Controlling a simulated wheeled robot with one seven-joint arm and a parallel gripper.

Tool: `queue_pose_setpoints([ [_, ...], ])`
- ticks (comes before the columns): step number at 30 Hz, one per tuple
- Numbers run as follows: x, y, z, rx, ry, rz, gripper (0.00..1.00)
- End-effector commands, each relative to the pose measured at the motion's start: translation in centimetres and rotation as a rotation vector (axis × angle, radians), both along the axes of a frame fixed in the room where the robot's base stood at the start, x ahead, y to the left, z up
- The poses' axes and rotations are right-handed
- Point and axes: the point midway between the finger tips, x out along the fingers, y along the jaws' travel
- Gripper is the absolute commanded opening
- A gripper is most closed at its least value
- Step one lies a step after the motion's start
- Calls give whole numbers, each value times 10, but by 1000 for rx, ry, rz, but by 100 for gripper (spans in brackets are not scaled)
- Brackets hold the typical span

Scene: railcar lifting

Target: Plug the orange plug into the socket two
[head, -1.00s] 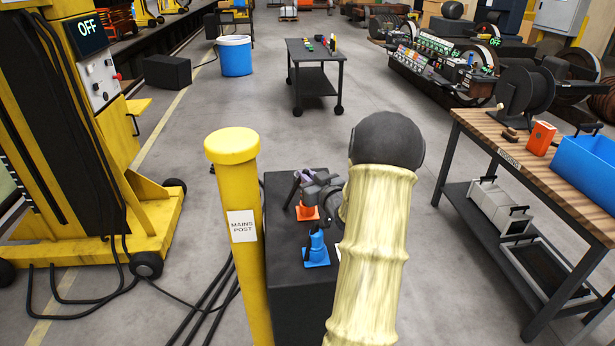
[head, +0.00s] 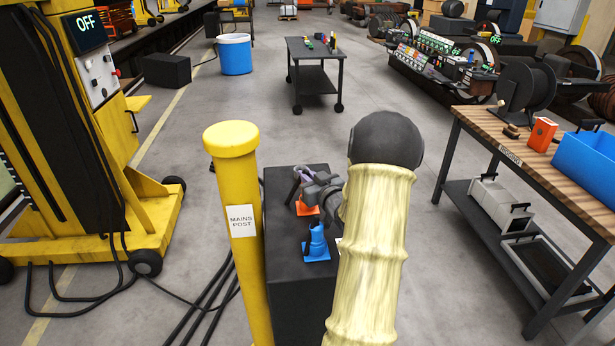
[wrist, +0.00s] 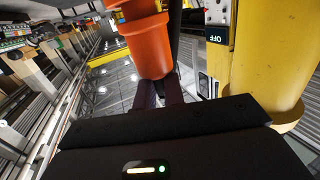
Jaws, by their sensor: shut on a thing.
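In the wrist view the orange plug (wrist: 148,45) is a thick orange cylinder between the ends of my gripper's fingers (wrist: 158,90). In the head view my gripper (head: 304,180) is over the dark box behind the yellow mains post, shut on the plug. An orange part (head: 305,207) shows just below the fingers, partly hidden; I cannot tell there where plug ends and any orange socket begins. A blue fitting with a square base (head: 316,245) is on the box top nearer me. No label reading two is legible, and my arm hides the box's right side.
The yellow mains post (head: 231,180) stands close left of the dark box (head: 285,285). A yellow lifting jack (head: 100,210) showing OFF is at left, with cables on the floor. A wooden workbench (head: 470,125) is at right. Open floor and a small cart (head: 315,75) lie beyond.

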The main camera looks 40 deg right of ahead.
Motion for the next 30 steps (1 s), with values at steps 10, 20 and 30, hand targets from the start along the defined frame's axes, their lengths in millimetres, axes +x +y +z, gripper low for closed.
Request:
queue_pose_setpoints([
  [10,0,0,-8,0,-1,0,0],
  [20,0,0,-9,0,-1,0,36],
  [30,0,0,-1,-2,-1,1,36],
])
